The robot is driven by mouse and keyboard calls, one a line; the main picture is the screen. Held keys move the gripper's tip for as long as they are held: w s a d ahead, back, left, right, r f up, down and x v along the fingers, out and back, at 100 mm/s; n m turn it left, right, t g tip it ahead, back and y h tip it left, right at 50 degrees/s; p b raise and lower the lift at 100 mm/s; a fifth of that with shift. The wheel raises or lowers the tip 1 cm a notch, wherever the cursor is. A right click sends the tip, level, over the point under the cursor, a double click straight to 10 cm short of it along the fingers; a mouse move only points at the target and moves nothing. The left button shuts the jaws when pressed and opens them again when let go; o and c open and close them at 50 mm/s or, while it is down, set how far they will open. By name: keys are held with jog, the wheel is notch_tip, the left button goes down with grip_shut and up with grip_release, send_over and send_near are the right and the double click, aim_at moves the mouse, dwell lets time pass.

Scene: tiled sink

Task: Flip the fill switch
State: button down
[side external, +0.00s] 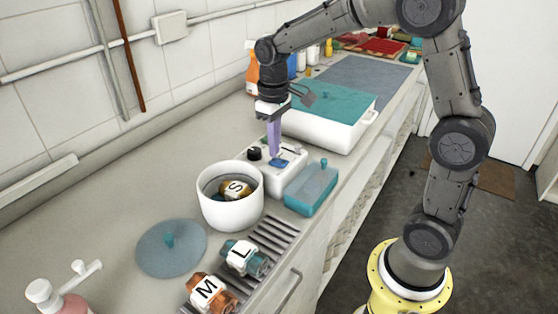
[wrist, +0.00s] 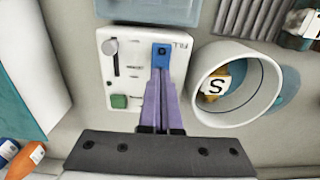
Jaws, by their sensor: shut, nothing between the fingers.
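The fill switch (wrist: 161,55) is a blue rocker on a white control box (wrist: 119,66), with the word FILL printed beside it in the wrist view. The box also shows in the side external view (side external: 289,176), behind the white pot. My gripper (wrist: 161,75) has purple fingers closed together. In the wrist view their tips overlap the near end of the blue switch. In the side external view my gripper (side external: 273,152) points down over the box, its tips at the blue part. I cannot tell whether the tips press it. Part of the switch is hidden.
A white pot (side external: 221,212) holding an S-marked item (side external: 236,189) stands close beside the box. A teal tray (side external: 311,188) lies on the other side, and a white bin with a teal lid (side external: 325,112) stands behind. A slider (wrist: 112,52) and green button (wrist: 119,101) share the panel.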

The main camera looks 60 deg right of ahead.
aim_at(274, 161)
jog(key=shift+r, duration=2.7)
jog(key=s+a+r+t, duration=0.3)
jog(key=s+r, duration=0.4)
jog(key=s, duration=0.4)
jog(key=s+a+f+t, duration=0.1)
jog(key=s+f+t, duration=0.1)
jog(key=s+f, duration=0.4)
jog(key=s, duration=0.3)
jog(key=shift+s+a+f+t, duration=0.2)
jog(key=shift+s+a+t, duration=0.1)
jog(key=shift+s, duration=0.1)
